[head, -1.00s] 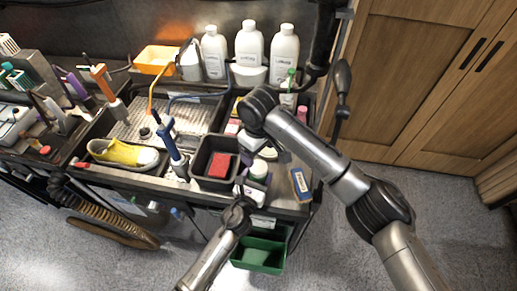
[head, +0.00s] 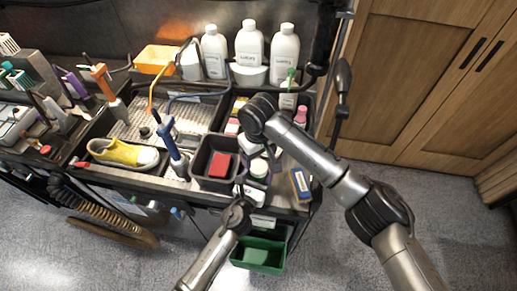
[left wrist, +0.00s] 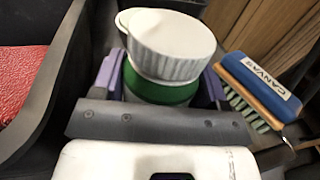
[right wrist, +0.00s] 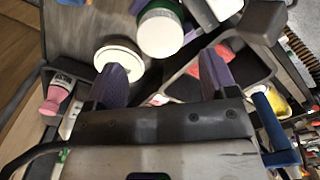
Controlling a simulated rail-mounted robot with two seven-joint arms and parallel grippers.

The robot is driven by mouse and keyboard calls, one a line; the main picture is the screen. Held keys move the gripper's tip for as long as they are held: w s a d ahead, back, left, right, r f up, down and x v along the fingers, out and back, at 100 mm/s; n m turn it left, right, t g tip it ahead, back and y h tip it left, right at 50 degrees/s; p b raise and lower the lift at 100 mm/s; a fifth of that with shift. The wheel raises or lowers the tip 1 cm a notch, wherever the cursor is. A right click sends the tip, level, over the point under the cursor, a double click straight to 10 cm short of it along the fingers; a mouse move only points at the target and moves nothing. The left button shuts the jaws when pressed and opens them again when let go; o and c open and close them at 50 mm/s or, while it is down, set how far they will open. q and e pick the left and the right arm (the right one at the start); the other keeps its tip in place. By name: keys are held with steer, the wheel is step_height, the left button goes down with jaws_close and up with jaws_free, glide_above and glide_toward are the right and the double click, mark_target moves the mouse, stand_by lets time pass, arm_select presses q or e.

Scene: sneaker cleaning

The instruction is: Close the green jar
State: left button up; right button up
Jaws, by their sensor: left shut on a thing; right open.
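The green jar (left wrist: 160,90) stands upright between the fingers of my left gripper (left wrist: 162,84), which is shut on its green body. The jar's white top (right wrist: 160,36) also shows in the right wrist view, and the jar (head: 258,168) is small in the head view. My right gripper (right wrist: 163,74) is open and empty, just short of the jar. A separate white round piece (right wrist: 118,58) lies beside the jar, near one right fingertip.
A black bin with a red sponge (head: 220,165) is left of the jar. A blue brush (left wrist: 262,88) lies to its right at the cart's edge. A pink-capped bottle (right wrist: 58,95) and white bottles (head: 285,54) stand farther back. A green bin (head: 258,256) hangs below.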

mark_target(259, 166)
steer(key=shift+f, duration=2.95)
steer(key=c, duration=1)
steer(key=o, duration=1.1)
steer(key=shift+o, duration=0.2)
step_height(259, 166, up, 12)
